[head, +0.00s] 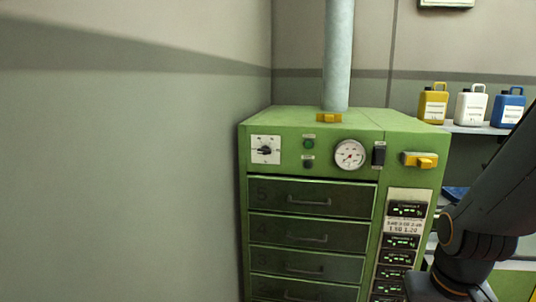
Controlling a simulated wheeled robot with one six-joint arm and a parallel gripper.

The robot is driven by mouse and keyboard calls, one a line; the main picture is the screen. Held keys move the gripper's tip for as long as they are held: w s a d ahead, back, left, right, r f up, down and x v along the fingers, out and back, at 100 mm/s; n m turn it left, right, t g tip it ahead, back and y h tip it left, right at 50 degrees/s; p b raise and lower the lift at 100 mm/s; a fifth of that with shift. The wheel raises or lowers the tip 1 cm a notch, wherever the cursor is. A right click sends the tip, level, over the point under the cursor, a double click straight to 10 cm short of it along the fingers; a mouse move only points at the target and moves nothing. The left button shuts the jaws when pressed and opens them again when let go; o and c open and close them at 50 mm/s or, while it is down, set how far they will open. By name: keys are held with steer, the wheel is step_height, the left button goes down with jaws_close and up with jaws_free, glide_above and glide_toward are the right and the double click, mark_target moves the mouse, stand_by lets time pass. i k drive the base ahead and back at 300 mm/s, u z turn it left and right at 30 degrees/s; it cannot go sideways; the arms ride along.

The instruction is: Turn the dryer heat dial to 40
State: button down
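The green dryer cabinet (350,120) stands against the wall in the middle of the head view. Its heat dial (265,150) is a black knob on a white square plate at the upper left of the front. The knob's pointer looks turned toward the left, but the scale marks are too small to read. A round white gauge (349,155) with a red mark sits to the right on the same panel. My arm shows at the right edge, dark and close to the camera. My gripper is outside the view.
Drawers (312,197) and display modules (402,242) lie below. A grey pipe (338,60) rises from the top. Jugs (471,104) stand on a shelf at right.

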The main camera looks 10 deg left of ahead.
mark_target(265, 150)
steer(key=z, duration=0.95)
steer(key=i, duration=0.4)
steer(key=u, duration=2.25)
